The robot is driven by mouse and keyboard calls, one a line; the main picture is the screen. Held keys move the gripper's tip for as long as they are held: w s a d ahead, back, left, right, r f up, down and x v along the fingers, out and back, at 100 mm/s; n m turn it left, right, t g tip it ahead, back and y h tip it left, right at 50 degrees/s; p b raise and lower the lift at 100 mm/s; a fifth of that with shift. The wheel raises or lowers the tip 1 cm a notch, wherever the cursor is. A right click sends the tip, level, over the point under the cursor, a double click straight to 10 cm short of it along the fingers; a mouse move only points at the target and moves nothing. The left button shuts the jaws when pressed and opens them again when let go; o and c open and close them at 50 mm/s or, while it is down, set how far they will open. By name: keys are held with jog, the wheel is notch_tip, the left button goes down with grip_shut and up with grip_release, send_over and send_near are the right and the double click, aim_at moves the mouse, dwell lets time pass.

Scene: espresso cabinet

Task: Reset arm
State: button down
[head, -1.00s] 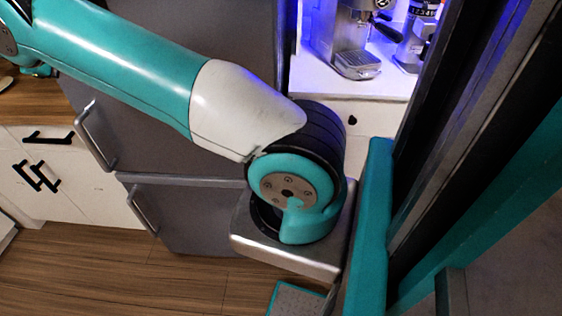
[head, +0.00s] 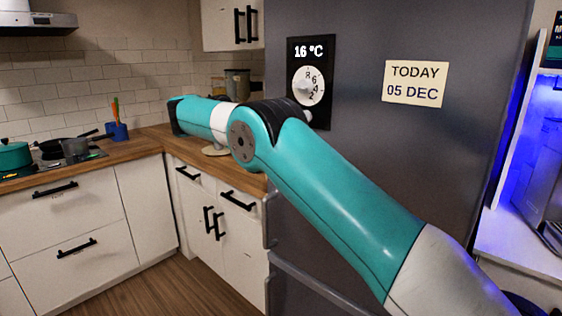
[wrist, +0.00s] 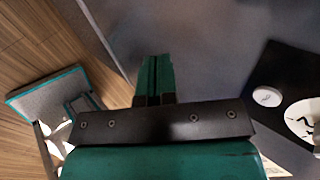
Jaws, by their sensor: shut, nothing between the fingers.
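My teal and white arm (head: 340,205) crosses the head view from the lower right up toward the left, in front of the grey fridge (head: 420,140). Its far end lies over the wooden counter in the picture, and the gripper cannot be made out there. In the wrist view my gripper (wrist: 157,78) shows as two teal fingers pressed together, with nothing between them. The fridge's grey surface (wrist: 190,40) is behind and beside the fingers.
The fridge bears a dial panel (head: 309,82) and a date note (head: 415,83). White cabinets (head: 90,225) with black handles stand at the left. A wooden counter (head: 155,140) holds jars and a teal pot (head: 14,155). An espresso cabinet (head: 530,215) is at the right edge.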

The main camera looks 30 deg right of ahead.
jog(key=p+v, duration=0.2)
jog(key=v, duration=0.2)
jog(key=shift+s, duration=0.1)
jog(key=shift+r, duration=0.1)
jog(key=s+a+r+n+t+y, duration=0.35)
jog(key=s+a+n+y, duration=0.3)
jog(key=n, duration=1.35)
jog(key=s+a+f+n+g+y, duration=0.2)
jog(key=s+a+n, duration=0.2)
jog(key=s, duration=0.7)
jog(key=s+a+f+n+g+y, duration=0.1)
jog(key=s+a+n, duration=0.3)
jog(key=s+n, duration=0.5)
jog(key=s+a+f+n+g+y, duration=0.2)
jog(key=s+a+n+y, duration=0.2)
jog(key=s, duration=1)
jog(key=n, duration=0.3)
jog(key=shift+s+f+g, duration=0.35)
jog(key=shift+a, duration=0.1)
